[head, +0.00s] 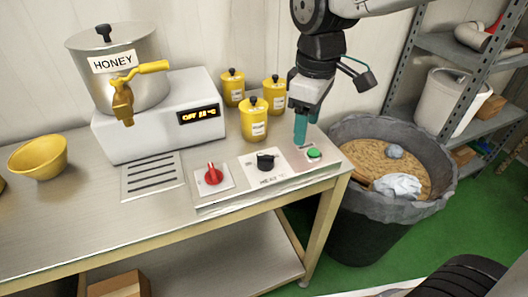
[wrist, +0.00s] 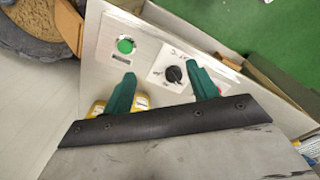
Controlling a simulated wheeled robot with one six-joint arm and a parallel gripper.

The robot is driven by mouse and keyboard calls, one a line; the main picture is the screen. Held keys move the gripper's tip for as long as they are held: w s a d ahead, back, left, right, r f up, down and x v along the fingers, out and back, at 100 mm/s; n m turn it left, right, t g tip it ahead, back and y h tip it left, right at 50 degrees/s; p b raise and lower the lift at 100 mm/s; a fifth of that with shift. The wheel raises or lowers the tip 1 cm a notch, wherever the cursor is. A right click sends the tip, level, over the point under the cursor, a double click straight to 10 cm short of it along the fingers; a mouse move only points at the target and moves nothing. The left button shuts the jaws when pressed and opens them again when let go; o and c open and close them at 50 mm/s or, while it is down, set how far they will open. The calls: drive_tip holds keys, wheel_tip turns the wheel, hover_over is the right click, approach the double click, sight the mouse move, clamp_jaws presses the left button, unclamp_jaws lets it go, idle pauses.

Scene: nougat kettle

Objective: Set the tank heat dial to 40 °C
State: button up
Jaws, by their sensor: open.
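The tank heat dial is a black knob (head: 265,161) on a white plate marked HEAT °C, on the front right of the bench top. It also shows in the wrist view (wrist: 174,74), just beyond and between my fingertips. The honey tank (head: 117,68) stands on a white heater unit (head: 160,128). The unit's orange display (head: 199,115) appears to read OFF and a temperature too small to be sure of. My gripper (head: 300,142) is above the right end of the bench, to the right of the dial. In the wrist view its green fingers (wrist: 163,84) are apart with nothing between them.
A red knob (head: 212,175) sits left of the dial and a green button (head: 314,154) right of it. Yellow jars (head: 253,121) stand behind. A lined bin (head: 375,218) is beyond the bench's right edge. A yellow bowl (head: 38,160) is far left.

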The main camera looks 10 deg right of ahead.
sight(265, 156)
drive_tip(key=w+a+f+n, duration=0.1)
drive_tip(key=a, duration=0.1)
drive_tip(key=w+a+f+n, duration=0.1)
drive_tip(key=a, duration=0.2)
drive_tip(key=w+a+f+n, duration=0.1)
drive_tip(key=a+n, duration=0.1)
drive_tip(key=shift+w+a+f, duration=0.35)
wheel_tip(265, 156, down, 8)
drive_tip(key=shift+r, duration=0.2)
drive_tip(key=c, duration=1)
